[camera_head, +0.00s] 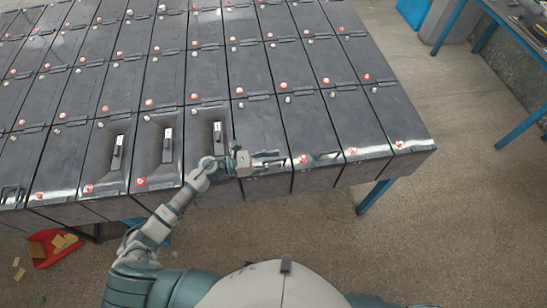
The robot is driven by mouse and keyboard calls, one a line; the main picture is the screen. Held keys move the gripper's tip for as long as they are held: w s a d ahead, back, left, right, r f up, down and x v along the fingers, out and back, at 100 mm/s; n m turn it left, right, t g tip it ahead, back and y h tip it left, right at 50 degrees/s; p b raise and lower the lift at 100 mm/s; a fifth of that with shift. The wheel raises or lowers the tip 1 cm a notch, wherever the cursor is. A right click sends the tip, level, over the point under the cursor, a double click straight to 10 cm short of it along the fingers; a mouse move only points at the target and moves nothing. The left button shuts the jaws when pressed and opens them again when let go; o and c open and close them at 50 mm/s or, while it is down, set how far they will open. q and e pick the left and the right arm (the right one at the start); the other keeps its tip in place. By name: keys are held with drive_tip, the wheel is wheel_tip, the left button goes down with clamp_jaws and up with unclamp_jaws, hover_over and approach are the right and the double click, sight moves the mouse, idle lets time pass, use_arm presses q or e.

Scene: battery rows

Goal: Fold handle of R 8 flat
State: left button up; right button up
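Dark grey batteries stand in tight rows on a table in the head view; no R 8 label is readable, so I cannot tell which one it is. My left gripper (240,161) is over the front end of a front-row battery (258,122), beside a metallic handle part (267,156). It is too small to tell whether the fingers touch or grip that part, or how far it is folded. To its left, three front-row batteries show handles in dark recesses: one handle (217,133), another handle (167,143) and a third handle (118,150). My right gripper is out of view.
The table has blue legs (374,197). Open brown floor (450,230) lies to the right and in front. A red tray (55,246) with yellowish pieces is on the floor at lower left. A blue-framed workbench (515,30) stands at the upper right.

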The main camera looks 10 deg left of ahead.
use_arm(q)
drive_tip(key=shift+d, duration=0.45)
drive_tip(key=c, duration=0.3)
drive_tip(key=shift+s+d+r, duration=0.1)
drive_tip(key=shift+s+d, duration=0.05)
drive_tip(key=shift+d, duration=0.45)
clamp_jaws()
drive_tip(key=shift+a, duration=0.25)
drive_tip(key=shift+w+a+n, duration=0.1)
drive_tip(key=shift+w+n, duration=0.2)
drive_tip(key=shift+w, duration=0.05)
drive_tip(key=shift+w+n, duration=0.1)
drive_tip(key=shift+n, duration=0.2)
drive_tip(key=shift+w+a+n, duration=0.1)
drive_tip(key=shift+w+n, duration=0.1)
drive_tip(key=shift+n, duration=0.2)
drive_tip(key=shift+w+a+f+n+b, duration=0.2)
drive_tip(key=shift+w+n+b, duration=0.3)
drive_tip(key=shift+n, duration=0.7)
drive_tip(key=shift+w+a+f+n+b, duration=0.1)
drive_tip(key=shift+w+a+n+b, duration=0.1)
drive_tip(key=shift+w+n, duration=0.75)
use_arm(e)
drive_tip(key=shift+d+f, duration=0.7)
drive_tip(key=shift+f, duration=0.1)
use_arm(q)
drive_tip(key=shift+s+n, duration=0.2)
drive_tip(key=shift+n, duration=0.15)
